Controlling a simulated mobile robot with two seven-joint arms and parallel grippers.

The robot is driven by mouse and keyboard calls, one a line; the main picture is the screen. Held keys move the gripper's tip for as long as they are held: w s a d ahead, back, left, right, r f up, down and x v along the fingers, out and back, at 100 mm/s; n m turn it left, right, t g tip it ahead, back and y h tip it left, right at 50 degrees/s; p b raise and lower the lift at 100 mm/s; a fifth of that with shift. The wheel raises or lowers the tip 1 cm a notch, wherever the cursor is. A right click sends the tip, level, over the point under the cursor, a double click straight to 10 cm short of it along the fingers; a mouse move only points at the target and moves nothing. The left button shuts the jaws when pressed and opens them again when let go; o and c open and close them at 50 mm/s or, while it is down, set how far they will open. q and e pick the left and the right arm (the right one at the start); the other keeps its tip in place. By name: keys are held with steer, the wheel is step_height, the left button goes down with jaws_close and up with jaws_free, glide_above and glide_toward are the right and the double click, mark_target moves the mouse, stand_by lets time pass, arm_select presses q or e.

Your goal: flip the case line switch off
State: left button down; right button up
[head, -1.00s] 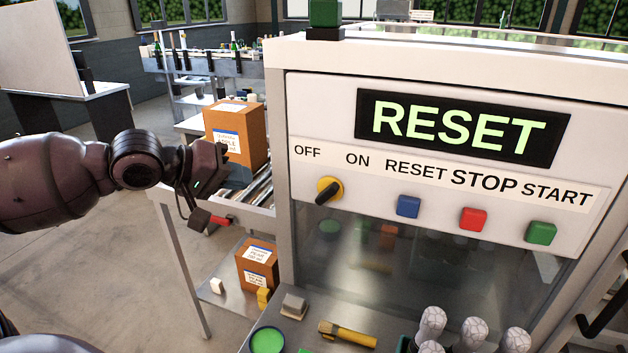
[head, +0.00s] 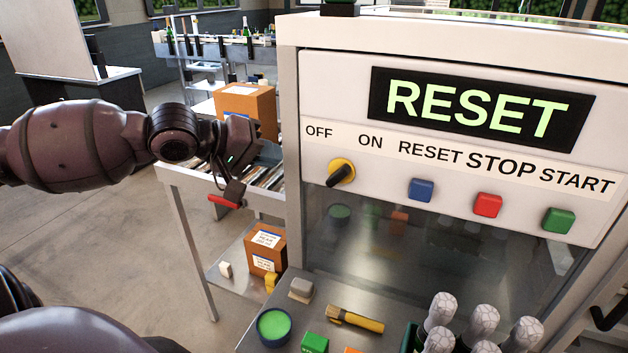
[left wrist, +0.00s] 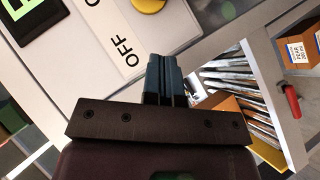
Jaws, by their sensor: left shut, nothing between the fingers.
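A red lever handle (head: 222,201) is at the side of the roller conveyor, left of the machine; it also shows at the right of the left wrist view (left wrist: 291,101). A yellow rotary knob (head: 341,171) with a black pointer sits below the OFF and ON labels, its pointer tilted to the lower left. No label naming the case line switch is readable. My left gripper (head: 238,187) is shut and empty, just above the red handle in the head view; they look apart in the wrist view. Its fingers are mostly hidden in the head view. My right gripper is out of view.
The machine panel has blue (head: 421,190), red (head: 487,205) and green (head: 558,220) buttons. An orange-brown case (head: 246,106) stands on the conveyor (head: 268,178); another carton (head: 265,252) is on the lower shelf. A brush (head: 355,320) and a green-filled tub (head: 274,326) are in front.

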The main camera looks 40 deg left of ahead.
mark_target(328, 178)
arm_select(q)
steer(key=shift+w+d+f+b, duration=1.35)
steer(key=shift+w+f+b, duration=0.05)
steer(key=shift+w+b, duration=0.1)
steer(key=shift+w+d+f+b, duration=1.3)
steer(key=shift+w+f+b, duration=0.05)
steer(key=shift+w+b, duration=0.15)
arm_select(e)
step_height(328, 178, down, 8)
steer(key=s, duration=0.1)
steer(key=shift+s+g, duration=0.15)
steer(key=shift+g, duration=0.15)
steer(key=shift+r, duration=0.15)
